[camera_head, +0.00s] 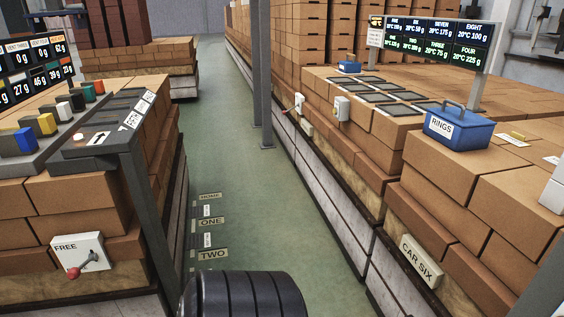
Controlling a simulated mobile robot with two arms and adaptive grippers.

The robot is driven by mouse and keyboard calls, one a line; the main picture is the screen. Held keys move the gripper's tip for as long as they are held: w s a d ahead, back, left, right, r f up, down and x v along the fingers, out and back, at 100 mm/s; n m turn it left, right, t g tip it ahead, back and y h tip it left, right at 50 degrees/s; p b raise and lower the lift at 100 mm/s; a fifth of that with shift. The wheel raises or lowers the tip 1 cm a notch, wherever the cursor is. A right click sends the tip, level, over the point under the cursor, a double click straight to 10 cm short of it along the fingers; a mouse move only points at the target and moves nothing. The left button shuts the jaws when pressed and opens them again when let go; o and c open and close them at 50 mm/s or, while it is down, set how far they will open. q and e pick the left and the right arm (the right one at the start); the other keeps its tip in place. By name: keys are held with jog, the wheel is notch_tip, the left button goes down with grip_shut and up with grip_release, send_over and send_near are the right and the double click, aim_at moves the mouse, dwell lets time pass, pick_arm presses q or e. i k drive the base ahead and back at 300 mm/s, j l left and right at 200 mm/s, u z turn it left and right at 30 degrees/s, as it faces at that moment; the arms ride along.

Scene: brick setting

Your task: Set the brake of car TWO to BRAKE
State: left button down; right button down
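A brake box (78,256) is fixed to the side of the left brick stack, low at the left. Its face reads FREE, and a lever with a red knob (73,273) points down and left from its pivot. The rest of its face is partly hidden by the lever. No car name shows on this left stack, so I cannot tell from a label which car it is. A floor mark reading TWO (214,254) lies beside it in the aisle. Neither of my grippers is in view.
A grey post (150,210) stands beside the left stack.

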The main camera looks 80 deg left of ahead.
aim_at(74, 273)
jog(key=u, duration=3.95)
